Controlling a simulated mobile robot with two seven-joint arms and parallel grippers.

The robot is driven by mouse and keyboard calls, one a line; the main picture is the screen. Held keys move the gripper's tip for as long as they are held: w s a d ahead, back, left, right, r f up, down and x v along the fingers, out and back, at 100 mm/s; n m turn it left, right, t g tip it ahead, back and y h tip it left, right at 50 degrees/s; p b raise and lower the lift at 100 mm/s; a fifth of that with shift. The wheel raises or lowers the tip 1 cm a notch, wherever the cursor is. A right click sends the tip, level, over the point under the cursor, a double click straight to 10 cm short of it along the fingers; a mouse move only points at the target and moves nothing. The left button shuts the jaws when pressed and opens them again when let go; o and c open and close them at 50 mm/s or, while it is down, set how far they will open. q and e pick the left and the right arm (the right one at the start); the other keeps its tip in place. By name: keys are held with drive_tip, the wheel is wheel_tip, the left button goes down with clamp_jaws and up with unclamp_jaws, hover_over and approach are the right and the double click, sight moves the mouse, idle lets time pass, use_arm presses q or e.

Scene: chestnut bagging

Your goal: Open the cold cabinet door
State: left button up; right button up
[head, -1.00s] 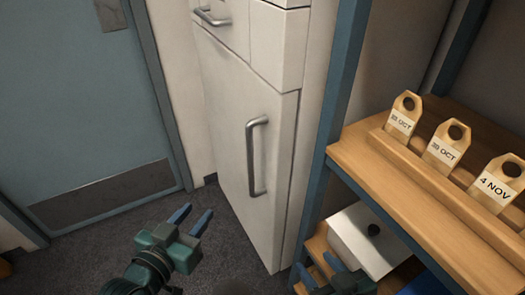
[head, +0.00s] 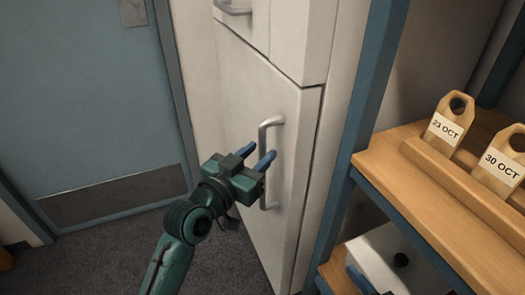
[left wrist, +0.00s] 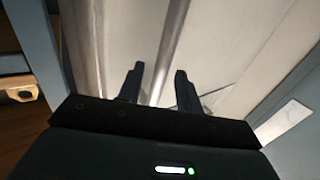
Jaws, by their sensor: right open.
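The cold cabinet door (head: 245,115) is a tall, pale panel in the middle of the head view and looks shut. Its upright grey metal bar handle (head: 272,123) is on the door's right side. My left gripper (head: 258,154) is at the handle's height, with its two blue fingers apart. One finger overlaps the handle in the picture; I cannot tell whether they touch. In the left wrist view the open fingers (left wrist: 159,72) point toward pale panels, with nothing clearly held between them.
A blue-framed shelf (head: 365,205) with wooden boards stands right of the cabinet, holding wooden date tags (head: 448,118) and a white box (head: 395,250) below. A blue door (head: 85,110) is at the left. The dark floor (head: 110,250) before it is clear.

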use_arm(q)
drive_tip(key=shift+x, duration=1.1)
clamp_jaws()
